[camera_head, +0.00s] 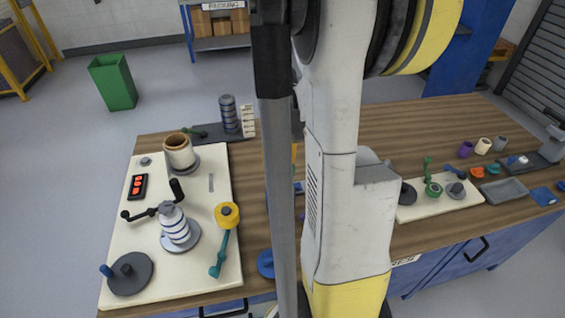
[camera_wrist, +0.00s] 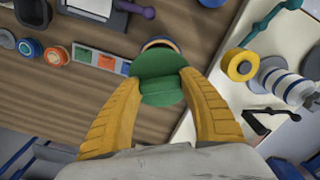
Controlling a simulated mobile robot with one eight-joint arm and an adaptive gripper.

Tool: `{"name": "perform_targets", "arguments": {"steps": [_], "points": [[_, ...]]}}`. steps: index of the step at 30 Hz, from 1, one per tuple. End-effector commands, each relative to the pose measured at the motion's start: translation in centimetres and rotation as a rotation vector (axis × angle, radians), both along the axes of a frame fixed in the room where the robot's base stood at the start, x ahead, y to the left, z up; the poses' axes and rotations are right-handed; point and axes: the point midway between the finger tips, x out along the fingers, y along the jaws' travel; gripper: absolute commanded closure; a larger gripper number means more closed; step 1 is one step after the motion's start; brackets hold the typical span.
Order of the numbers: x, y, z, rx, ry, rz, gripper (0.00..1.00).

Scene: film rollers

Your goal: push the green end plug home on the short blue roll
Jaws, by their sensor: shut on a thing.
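In the wrist view my gripper (camera_wrist: 161,88) has its two yellow fingers closed on the green end plug (camera_wrist: 158,62). The plug shows as a round green flange with a raised grip bar between the fingertips. Just beyond its upper edge shows a dark blue and tan round rim (camera_wrist: 160,42), which looks like the short blue roll. Most of it is hidden under the plug. I cannot tell whether the plug touches it or how deep it sits. In the head view my arm hides the gripper, plug and roll.
In the wrist view a strip with coloured squares (camera_wrist: 100,61) and an orange ring (camera_wrist: 56,55) lie left. A cream board at right bears a yellow ring (camera_wrist: 240,65) and a white-blue roll (camera_wrist: 286,84). In the head view another cream board (camera_head: 407,212) lies right of my arm.

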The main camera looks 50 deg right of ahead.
Motion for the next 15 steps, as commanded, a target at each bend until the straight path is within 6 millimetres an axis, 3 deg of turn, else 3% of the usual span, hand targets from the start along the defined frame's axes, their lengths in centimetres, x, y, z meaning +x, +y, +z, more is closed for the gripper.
{"name": "perform_targets", "arguments": {"steps": [15], "points": [[0.0, 0.0, -4.5, 0.000, 0.000, 0.000, 0.80]]}}
